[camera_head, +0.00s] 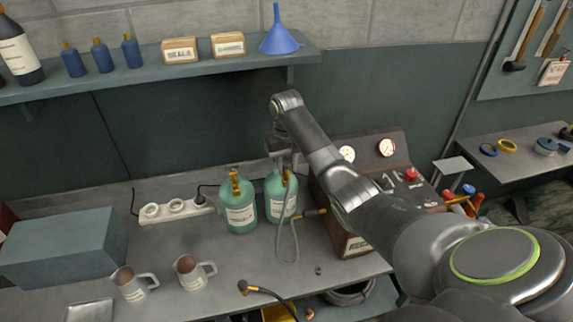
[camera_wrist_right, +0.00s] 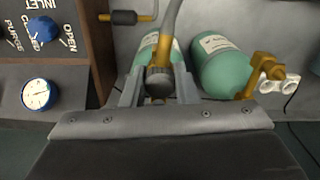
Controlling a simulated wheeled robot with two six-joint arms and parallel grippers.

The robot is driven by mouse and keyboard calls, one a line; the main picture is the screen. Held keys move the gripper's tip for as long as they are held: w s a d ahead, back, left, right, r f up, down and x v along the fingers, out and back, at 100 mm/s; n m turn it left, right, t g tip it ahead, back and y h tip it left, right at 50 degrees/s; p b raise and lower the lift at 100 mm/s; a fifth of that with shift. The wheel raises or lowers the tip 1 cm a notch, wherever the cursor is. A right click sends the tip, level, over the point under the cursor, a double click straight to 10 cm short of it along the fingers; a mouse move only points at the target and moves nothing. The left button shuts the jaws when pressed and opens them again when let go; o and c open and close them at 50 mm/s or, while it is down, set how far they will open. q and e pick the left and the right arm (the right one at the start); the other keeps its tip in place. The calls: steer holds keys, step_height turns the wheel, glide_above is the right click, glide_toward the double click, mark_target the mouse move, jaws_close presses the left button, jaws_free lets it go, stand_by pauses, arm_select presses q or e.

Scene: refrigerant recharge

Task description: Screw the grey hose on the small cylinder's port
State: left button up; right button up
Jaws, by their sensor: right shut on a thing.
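The grey hose (camera_head: 294,248) hangs in a loop in front of the two green cylinders. In the wrist view it rises from a brass fitting with a dark knurled collar (camera_wrist_right: 160,79). My right gripper (camera_wrist_right: 160,92) is shut on this hose end; in the head view the gripper (camera_head: 282,160) is above the right green cylinder (camera_head: 279,207). That cylinder shows behind the fitting in the wrist view (camera_wrist_right: 146,56). The left green cylinder (camera_head: 239,214) has a brass valve (camera_wrist_right: 258,76). I cannot tell which cylinder is smaller, or whether the fitting touches a port. My left gripper is out of view.
A machine with gauges (camera_head: 387,148) stands close on the right, with a dark-gripped brass connector (camera_head: 311,213) beside it. A power strip (camera_head: 176,210), two mugs (camera_head: 190,274) and a black hose (camera_head: 266,292) lie around the bench. A shelf (camera_head: 150,70) runs above.

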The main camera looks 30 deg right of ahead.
steer(key=m, duration=0.3)
steer(key=shift+f, duration=0.1)
steer(key=o, duration=1)
